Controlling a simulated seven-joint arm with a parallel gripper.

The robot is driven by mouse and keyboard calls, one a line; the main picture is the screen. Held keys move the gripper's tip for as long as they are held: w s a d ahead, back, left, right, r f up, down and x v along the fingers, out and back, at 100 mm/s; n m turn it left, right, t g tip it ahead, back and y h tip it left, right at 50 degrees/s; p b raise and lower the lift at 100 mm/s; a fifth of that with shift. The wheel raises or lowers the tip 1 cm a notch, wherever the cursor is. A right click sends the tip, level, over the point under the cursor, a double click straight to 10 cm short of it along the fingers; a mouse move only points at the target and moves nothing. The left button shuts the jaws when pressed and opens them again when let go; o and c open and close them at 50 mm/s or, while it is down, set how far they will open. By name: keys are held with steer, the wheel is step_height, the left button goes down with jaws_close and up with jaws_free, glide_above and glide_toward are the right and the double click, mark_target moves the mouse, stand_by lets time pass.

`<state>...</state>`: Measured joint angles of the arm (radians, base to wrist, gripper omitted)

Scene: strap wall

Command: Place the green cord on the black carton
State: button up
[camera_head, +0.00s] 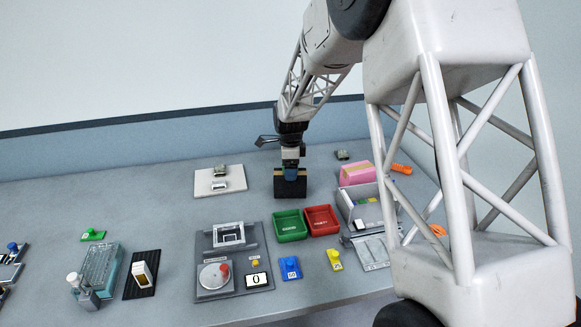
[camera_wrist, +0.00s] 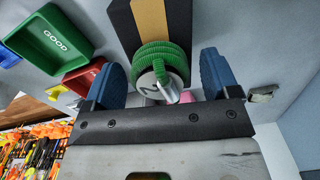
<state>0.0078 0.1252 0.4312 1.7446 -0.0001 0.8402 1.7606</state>
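A grey round piece with a dark mark (camera_wrist: 147,86) sits by the coil. My gripper (camera_wrist: 160,80) has its blue fingers spread, with a gap beside the coil. In the head view my gripper (camera_head: 291,172) is over the carton and the cord is hidden.
A green bin (camera_head: 290,226) and a red bin (camera_head: 322,220) stand just in front of the carton. A pink box (camera_head: 357,174) and a grey open box (camera_head: 345,207) are to the right. A white board (camera_head: 204,184) lies left.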

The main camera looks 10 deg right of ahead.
steer(key=shift+r, duration=0.2)
step_height(320, 180, up, 12)
stand_by(0.8)
steer(key=shift+s, duration=0.1)
stand_by(0.5)
